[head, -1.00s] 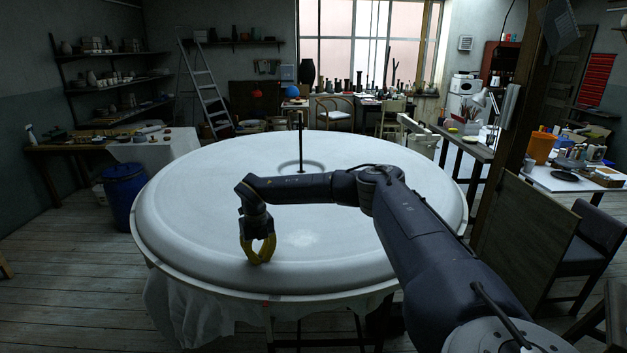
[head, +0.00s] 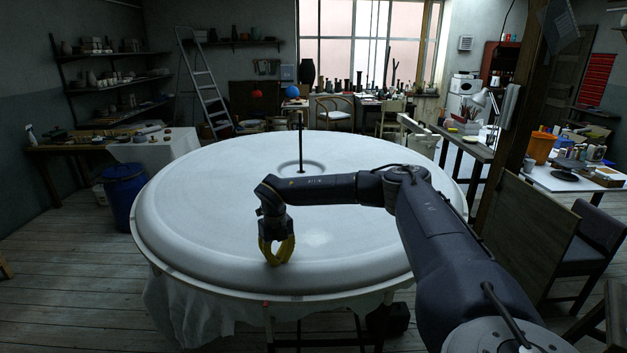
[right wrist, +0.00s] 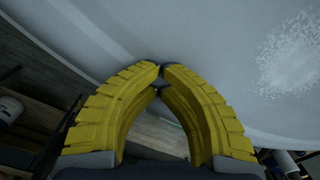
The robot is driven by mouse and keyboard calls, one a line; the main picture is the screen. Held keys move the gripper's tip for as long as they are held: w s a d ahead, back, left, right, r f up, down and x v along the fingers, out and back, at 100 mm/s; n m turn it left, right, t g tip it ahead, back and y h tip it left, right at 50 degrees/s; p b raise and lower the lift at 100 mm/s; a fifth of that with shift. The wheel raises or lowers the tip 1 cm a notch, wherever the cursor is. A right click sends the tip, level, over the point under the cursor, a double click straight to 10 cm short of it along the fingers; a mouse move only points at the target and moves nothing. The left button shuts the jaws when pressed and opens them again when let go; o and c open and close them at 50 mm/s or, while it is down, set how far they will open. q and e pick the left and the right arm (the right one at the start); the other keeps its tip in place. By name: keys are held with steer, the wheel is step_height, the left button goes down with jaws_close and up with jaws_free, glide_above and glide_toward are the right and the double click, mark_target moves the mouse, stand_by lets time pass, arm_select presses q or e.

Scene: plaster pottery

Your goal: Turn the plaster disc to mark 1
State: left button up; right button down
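The large white plaster disc (head: 200,215) lies flat on a round stand in the middle of the head view, with a thin dark rod (head: 301,150) upright at its centre. A small red mark (head: 265,303) shows on the front edge below it; no number is readable. My right gripper (head: 275,263), with yellow ribbed fingers, points down at the disc's near rim. In the right wrist view its fingertips (right wrist: 161,70) meet with nothing seen between them, over the disc's edge (right wrist: 75,50). Whether they touch the plaster is unclear. My left gripper is out of view.
A blue barrel (head: 124,195) stands left of the disc and a chair (head: 590,245) at the right. A wooden post (head: 520,130) rises at the right. The disc's top is clear apart from the rod and my right arm.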

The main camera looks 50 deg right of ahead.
mark_target(365, 253)
steer(key=shift+s+d+f, duration=0.15)
steer(key=shift+s+f, duration=0.15)
steer(key=shift+s, duration=0.15)
steer(key=shift+s+d, duration=1.75)
steer(key=shift+s+d+r, duration=0.15)
steer(key=shift+s+d, duration=0.5)
steer(key=shift+d, duration=0.05)
steer(key=shift+s+d+r, duration=0.1)
steer(key=shift+s+d, duration=0.5)
steer(key=shift+d, duration=0.05)
steer(key=shift+s+d+f, duration=0.15)
steer(key=shift+s+d, duration=1.35)
steer(key=shift+d, duration=0.2)
steer(key=shift+s+d+f, duration=0.15)
steer(key=shift+s+d, duration=1.35)
steer(key=shift+d, duration=0.2)
steer(key=shift+a, duration=0.1)
steer(key=shift+s+d+r, duration=0.1)
steer(key=shift+s+d, duration=0.65)
steer(key=shift+d, duration=0.6)
steer(key=shift+s+d+r, duration=0.1)
steer(key=shift+s+d, duration=0.65)
steer(key=shift+d, duration=0.55)
steer(key=shift+s+d+r, duration=0.1)
steer(key=shift+s+d, duration=0.65)
steer(key=shift+d, duration=0.6)
